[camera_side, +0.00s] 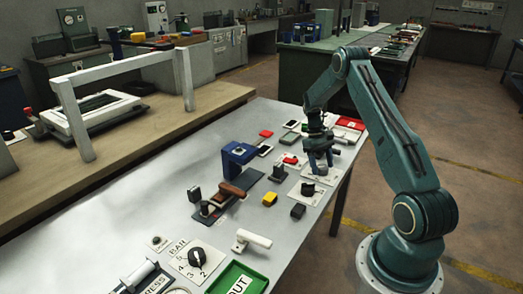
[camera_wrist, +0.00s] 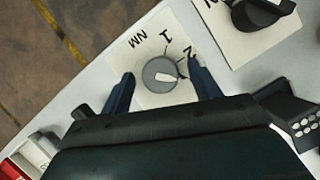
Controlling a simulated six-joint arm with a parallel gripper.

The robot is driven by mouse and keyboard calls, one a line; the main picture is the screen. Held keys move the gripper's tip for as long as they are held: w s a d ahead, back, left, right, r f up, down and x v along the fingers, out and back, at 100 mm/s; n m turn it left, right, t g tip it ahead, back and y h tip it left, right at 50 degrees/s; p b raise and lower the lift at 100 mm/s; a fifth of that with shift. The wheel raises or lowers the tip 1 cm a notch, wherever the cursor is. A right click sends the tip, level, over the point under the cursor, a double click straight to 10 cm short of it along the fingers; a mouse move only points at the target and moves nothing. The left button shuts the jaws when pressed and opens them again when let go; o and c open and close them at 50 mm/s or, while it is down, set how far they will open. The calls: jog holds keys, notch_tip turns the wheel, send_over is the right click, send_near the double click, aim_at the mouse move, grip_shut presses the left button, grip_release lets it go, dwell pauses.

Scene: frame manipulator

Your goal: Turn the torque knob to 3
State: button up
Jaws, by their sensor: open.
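The torque knob (camera_wrist: 152,70) is a round grey dial with a white pointer mark. It sits on a white plate (camera_wrist: 150,98) lettered NM, with the numbers 1 and 2 visible. The pointer mark points right in the wrist view, to a spot past the 2; any number there is hidden by the right finger. My gripper (camera_wrist: 163,84) is open, with one dark finger on each side of the knob. A gap shows between the knob and each finger. In the side view my gripper (camera_side: 319,158) is low over the table and hides the knob.
A second plate with a black knob (camera_wrist: 262,13) is close by at the upper right of the wrist view. A BAR dial (camera_side: 197,257), a green OUT tray (camera_side: 258,283) and a blue press-like stand (camera_side: 237,158) are farther along the table. The table edge is near the knob.

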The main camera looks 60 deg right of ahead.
jog(key=shift+r, duration=0.15)
jog(key=v, duration=1.1)
jog(key=shift+w+r, duration=0.25)
jog(key=shift+r, duration=0.1)
dwell(0.3)
